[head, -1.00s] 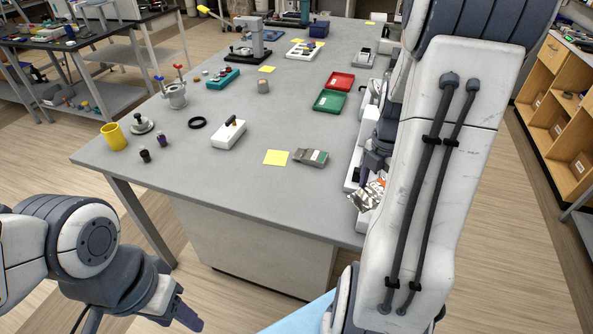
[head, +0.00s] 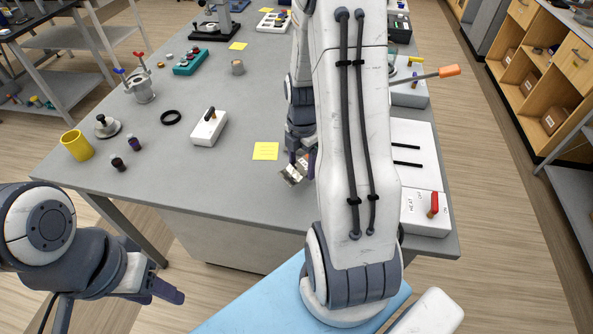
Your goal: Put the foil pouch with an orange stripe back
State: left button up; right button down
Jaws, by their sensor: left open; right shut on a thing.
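My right gripper (head: 298,157) is shut on the silver foil pouch (head: 291,177), just right of the yellow note near the table's front edge. Only a small crumpled part of the pouch shows below the fingers, and I cannot make out its orange stripe from here. Whether the pouch touches the table is unclear. My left gripper (head: 168,289) is open and empty, low in front of the table at the lower left.
The yellow note (head: 265,151), a white switch box (head: 209,128), a black ring (head: 171,117) and a yellow cup (head: 76,145) are on the grey table (head: 190,180). White units, one with a red switch (head: 433,204), line the right side. My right arm hides the middle right.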

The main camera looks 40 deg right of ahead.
aim_at(296, 167)
jog(key=shift+w+a+f, duration=0.45)
jog(key=shift+a, duration=0.1)
notch_tip(296, 167, down, 3)
jog(key=shift+f+p, duration=0.15)
jog(key=shift+p, duration=0.3)
jog(key=shift+f, duration=0.3)
jog(key=shift+f, duration=0.15)
